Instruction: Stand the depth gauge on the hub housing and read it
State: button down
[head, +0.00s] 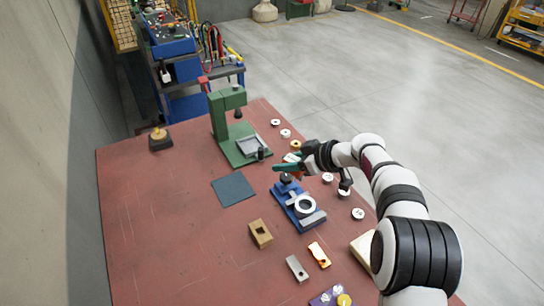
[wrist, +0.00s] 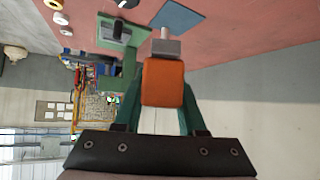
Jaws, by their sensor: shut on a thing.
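My gripper (head: 284,167) has green fingers and is shut on an orange block with a grey end and a pale pin, which I take for the depth gauge (wrist: 163,84). In the wrist view the grey end and pin point away from my palm. In the head view my gripper is in the air near the back end of a blue fixture (head: 291,196), and the fingers hide most of the gauge. A pale ring-shaped part (head: 305,206) sits on the fixture; it may be the hub housing. The gauge is apart from this ring. Its reading cannot be seen.
A green press stand (head: 219,122) is behind my gripper. A dark blue mat (head: 233,190) lies left of the fixture. A brown block (head: 260,233), a grey block (head: 297,268) and an orange-and-white block (head: 319,256) lie in front. The left tabletop is mostly clear.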

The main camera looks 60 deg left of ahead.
jog(key=shift+n+g, duration=0.4)
jog(key=shift+n, duration=0.2)
jog(key=w+d+f, duration=0.2)
jog(key=w, duration=0.1)
jog(key=shift+d+f, duration=0.3)
jog(key=shift+f, duration=0.05)
send_over(298, 201)
jog(key=shift+f, duration=2.9)
jog(key=shift+f, duration=1.65)
jog(key=shift+c, duration=2)
grip_release()
jog(key=v, duration=1.6)
jog(key=shift+a+r, duration=0.15)
jog(key=shift+a, duration=0.15)
